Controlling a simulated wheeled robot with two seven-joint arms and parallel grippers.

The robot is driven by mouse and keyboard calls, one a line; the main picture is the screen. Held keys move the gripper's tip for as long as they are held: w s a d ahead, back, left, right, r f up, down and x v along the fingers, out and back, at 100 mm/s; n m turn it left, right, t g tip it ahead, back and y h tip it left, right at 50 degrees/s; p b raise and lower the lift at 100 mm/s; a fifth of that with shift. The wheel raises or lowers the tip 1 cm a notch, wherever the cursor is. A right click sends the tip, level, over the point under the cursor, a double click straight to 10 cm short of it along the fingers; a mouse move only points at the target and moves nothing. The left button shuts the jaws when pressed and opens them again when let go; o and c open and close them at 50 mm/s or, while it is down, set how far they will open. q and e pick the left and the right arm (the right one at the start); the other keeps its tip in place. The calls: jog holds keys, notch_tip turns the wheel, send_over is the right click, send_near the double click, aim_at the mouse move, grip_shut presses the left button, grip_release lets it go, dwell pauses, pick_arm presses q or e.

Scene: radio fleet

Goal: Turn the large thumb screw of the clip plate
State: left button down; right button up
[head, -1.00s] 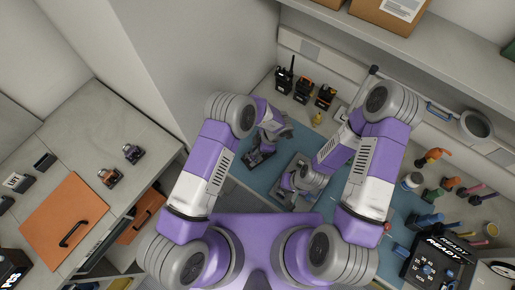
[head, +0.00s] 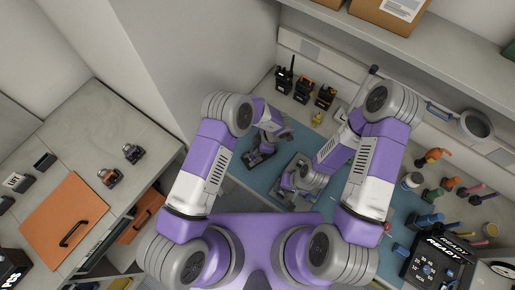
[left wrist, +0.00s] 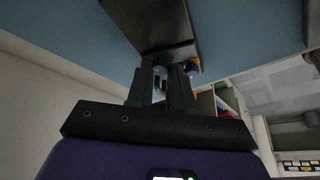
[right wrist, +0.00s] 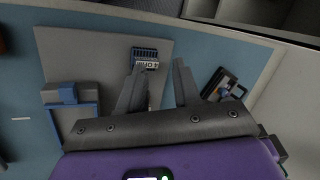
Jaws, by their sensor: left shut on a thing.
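My left gripper (head: 262,154) is low over the blue mat, at a dark block (head: 258,160). In the left wrist view the dark block (left wrist: 158,22) fills the top middle, and the left fingers (left wrist: 175,72) are close together and shut on its near end. Small blue and green round parts (left wrist: 192,68) show beside the fingertips. I cannot make out which part is the large thumb screw or the clip plate. My right gripper (head: 290,183) is over a grey plate (head: 302,163). In the right wrist view its fingers (right wrist: 160,70) are apart and empty, near a small blue-and-white labelled block (right wrist: 145,57).
A blue bracket (right wrist: 70,105) sits on the grey plate, and a black device (right wrist: 217,85) lies beside it. Several radios (head: 303,90) stand behind the mat (head: 345,190). A black READY box (head: 437,262) and coloured tools (head: 432,156) are at the right.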

dwell(0.3)
pick_arm(q)
jog(key=c, duration=1.3)
grip_release()
jog(key=shift+o, duration=0.2)
jog(key=v, duration=0.7)
jog(key=shift+r, duration=0.3)
jog(key=shift+d, duration=0.1)
